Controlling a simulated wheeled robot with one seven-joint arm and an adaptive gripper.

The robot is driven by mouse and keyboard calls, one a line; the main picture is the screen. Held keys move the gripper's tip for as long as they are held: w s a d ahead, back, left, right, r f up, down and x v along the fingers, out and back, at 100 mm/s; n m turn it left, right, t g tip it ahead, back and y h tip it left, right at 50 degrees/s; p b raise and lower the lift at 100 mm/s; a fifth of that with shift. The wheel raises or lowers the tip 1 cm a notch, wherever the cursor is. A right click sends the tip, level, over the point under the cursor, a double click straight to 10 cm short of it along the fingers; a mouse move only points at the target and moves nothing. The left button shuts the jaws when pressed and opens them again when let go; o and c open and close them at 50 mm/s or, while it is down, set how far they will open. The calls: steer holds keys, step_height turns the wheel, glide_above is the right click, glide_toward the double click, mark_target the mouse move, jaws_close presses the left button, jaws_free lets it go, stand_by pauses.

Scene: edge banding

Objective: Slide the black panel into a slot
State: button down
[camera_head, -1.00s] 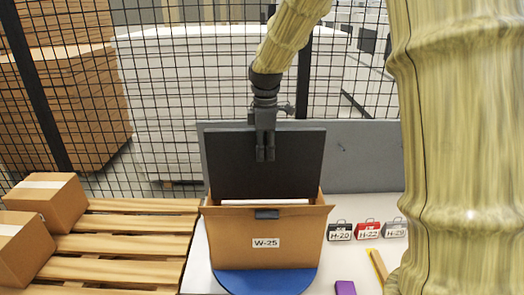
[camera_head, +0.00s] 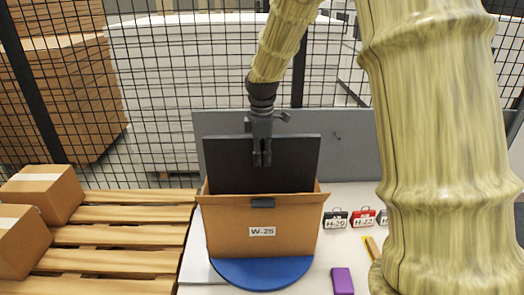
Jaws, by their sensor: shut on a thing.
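My gripper (camera_head: 262,157) points down and is shut on the upper edge of the black panel (camera_head: 228,167), near its middle. The panel is upright above the open cardboard box labelled W-25 (camera_head: 290,240). Its lower part is hidden behind the box's front wall, so it appears to be inside the box. The slots in the box are hidden from this view, and I cannot tell whether the panel sits in one. The box stands on a blue round base (camera_head: 262,275).
Small cases labelled H-20 (camera_head: 335,220) and H-22 (camera_head: 362,217) stand right of the box. A purple block (camera_head: 342,281) lies at front right. A wooden pallet (camera_head: 120,262) with cardboard boxes is at left. A grey panel (camera_head: 350,150) and wire fence stand behind.

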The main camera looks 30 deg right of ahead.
mark_target(262, 192)
steer(key=shift+f, duration=7.2)
step_height(262, 192, down, 8)
steer(key=b, duration=0.3)
steer(key=c, duration=1.6)
jaws_free()
steer(key=o, duration=0.3)
steer(key=shift+r, duration=0.1)
